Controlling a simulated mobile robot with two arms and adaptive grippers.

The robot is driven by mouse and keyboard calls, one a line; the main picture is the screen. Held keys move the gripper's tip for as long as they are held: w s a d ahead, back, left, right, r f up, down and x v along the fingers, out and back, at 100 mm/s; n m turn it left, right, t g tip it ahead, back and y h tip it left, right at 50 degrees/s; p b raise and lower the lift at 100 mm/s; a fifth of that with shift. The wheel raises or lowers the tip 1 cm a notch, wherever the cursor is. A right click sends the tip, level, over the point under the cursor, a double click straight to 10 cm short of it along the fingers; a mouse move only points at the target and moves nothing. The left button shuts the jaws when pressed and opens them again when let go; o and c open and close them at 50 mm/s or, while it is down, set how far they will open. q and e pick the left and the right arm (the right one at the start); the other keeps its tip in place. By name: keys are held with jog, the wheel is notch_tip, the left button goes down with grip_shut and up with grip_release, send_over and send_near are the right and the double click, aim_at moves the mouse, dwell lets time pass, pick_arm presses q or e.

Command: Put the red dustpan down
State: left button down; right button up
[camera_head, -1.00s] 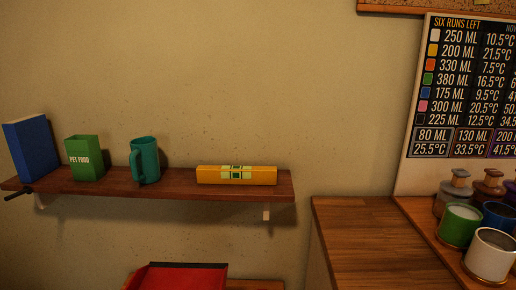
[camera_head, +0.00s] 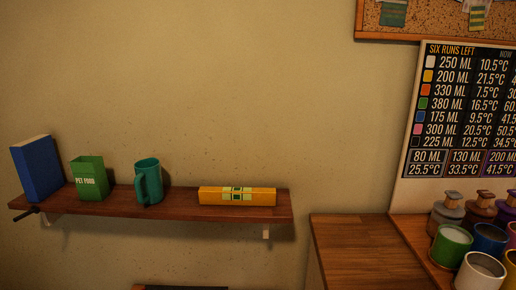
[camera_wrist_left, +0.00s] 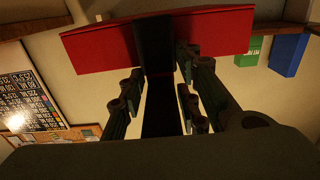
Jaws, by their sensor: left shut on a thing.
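The red dustpan (camera_wrist_left: 100,47) spans the top of the left wrist view. Its black handle (camera_wrist_left: 155,45) runs down the middle of that view. My left gripper (camera_wrist_left: 160,78) is shut on the handle, with dark fingers on both sides of it. Whether the dustpan touches a surface cannot be told. In the head view the dustpan cannot be made out; only a dark edge shows at the bottom of the picture. Neither gripper shows in the head view, and my right gripper is in no view.
A wall shelf (camera_head: 110,202) holds a blue book-like box (camera_head: 38,168), green pet food box (camera_head: 89,180), teal mug (camera_head: 149,182) and yellow box (camera_head: 238,196). A bare wooden counter (camera_head: 360,245) stands right, beside several cups, including a green one (camera_head: 451,246), below a board (camera_head: 465,110).

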pick_arm(q)
jog(key=shift+s+a+f, duration=0.1)
jog(key=shift+s+f, duration=0.1)
jog(key=shift+s, duration=0.9)
dwell(0.3)
